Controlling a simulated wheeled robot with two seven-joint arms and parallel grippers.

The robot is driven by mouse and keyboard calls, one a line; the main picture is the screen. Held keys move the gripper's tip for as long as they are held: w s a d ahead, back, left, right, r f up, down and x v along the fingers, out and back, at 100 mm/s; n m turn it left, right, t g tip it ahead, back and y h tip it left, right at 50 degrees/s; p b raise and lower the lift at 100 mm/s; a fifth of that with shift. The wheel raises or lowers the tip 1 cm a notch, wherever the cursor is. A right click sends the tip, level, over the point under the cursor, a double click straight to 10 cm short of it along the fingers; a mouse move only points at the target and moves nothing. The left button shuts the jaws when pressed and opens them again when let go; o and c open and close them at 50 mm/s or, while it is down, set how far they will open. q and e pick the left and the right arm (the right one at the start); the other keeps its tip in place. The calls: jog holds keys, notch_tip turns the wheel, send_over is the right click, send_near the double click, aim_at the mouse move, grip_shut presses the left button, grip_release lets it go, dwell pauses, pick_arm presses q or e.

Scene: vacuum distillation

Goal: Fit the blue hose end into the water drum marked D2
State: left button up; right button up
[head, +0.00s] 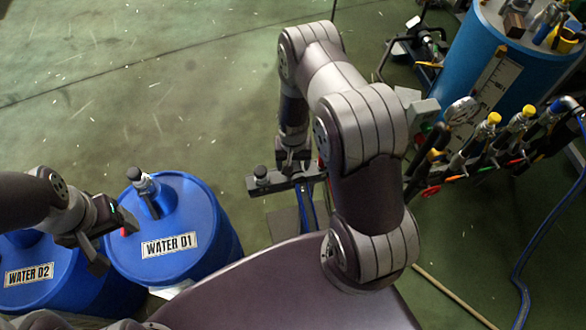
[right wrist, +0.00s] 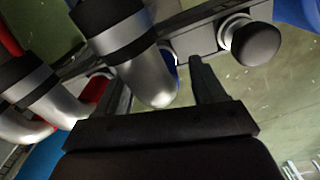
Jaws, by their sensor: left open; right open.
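The water drum labelled WATER 02 (head: 60,290) is blue and stands at the lower left of the head view, partly hidden by my left arm. My left gripper (head: 112,242) is open and empty above the space between that drum and its neighbour. A blue hose (head: 306,210) hangs below a dark bar (head: 262,182) in the middle of the head view. My right gripper is open at this bar; in the right wrist view its fingers (right wrist: 162,85) stand either side of a silver elbow pipe (right wrist: 150,80) with a blue part behind it. I cannot tell whether they touch it.
The drum labelled WATER 01 (head: 205,225) stands right of the other drum, with a capped fitting (head: 145,185) on top. A rack of valves and a gauge (head: 490,150) and a large blue tank (head: 500,70) stand at the right.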

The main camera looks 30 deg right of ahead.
jog(key=shift+f, duration=0.65)
grip_shut()
jog(key=shift+r, duration=0.15)
